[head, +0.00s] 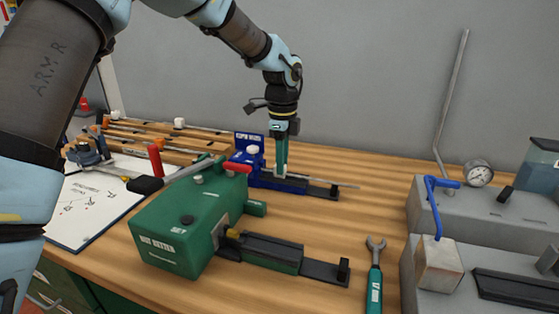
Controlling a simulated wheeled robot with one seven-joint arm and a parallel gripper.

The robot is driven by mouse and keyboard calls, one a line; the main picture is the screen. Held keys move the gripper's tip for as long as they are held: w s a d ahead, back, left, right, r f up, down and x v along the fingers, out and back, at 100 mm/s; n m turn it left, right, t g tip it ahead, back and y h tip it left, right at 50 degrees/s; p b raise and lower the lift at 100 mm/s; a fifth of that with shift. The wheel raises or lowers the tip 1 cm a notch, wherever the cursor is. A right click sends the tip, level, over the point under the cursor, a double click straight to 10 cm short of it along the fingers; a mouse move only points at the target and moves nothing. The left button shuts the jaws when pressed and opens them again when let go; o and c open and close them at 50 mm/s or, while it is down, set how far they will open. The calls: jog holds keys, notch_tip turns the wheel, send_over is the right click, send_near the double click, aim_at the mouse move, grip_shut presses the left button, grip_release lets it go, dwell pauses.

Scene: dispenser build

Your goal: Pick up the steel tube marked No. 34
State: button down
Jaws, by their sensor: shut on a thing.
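My gripper (280,174) points straight down over the blue fixture (250,150) at the back middle of the bench. Its fingers are shut on a thin steel tube (345,185) that lies level along the fixture. The tube's right end sticks out past my fingers, over the dark rail. The part between the fingers is hidden. No number can be read on the tube at this size. More thin tubes (205,130) lie in a wooden rack at the back left.
A green block machine (175,235) with a red-tipped lever and dark rail stands in front. A green-handled wrench (375,275) lies right of it. A grey unit (470,215) with a gauge and bent pipe stands at right. A clipboard (90,215) lies left.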

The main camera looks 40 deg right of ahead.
jog(key=shift+s+d, duration=0.4)
jog(key=shift+s, duration=0.25)
jog(key=shift+s+d, duration=0.4)
jog(key=shift+s, duration=0.2)
jog(key=c, duration=0.6)
grip_release()
notch_tip(320, 180, up, 11)
jog(key=shift+f+b, duration=0.1)
jog(key=shift+b, duration=0.7)
